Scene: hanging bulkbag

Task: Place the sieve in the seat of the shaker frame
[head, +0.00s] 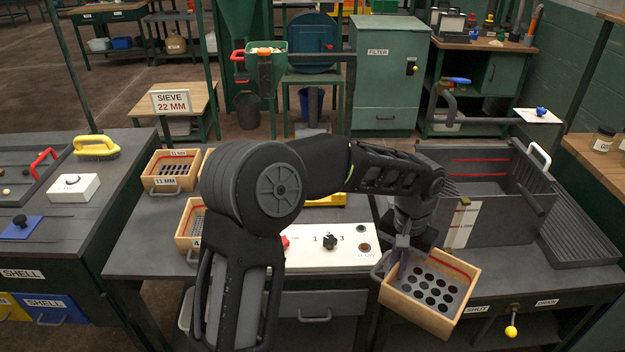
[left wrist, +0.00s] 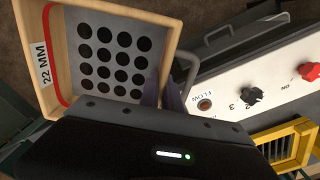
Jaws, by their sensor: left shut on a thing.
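The sieve (head: 467,272) is a wooden box with a red line inside and a plate of round holes. In the left wrist view the sieve (left wrist: 172,22) shows a 22 MM label. The sieve is held tilted, in front of the grey bin. A yellow slotted frame (left wrist: 283,147), perhaps the shaker frame's seat, lies beyond the control panel; my arm hides most of it in the head view (head: 327,200). My right gripper is not in view.
The white control panel (head: 318,262) with knobs is left of the sieve. Other wooden sieves stand further left, including one marked 11 MM (head: 168,184). A grey bin (head: 500,225) with a white handle stands behind the sieve. A yellow-knobbed lever (head: 511,331) sticks out at lower right.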

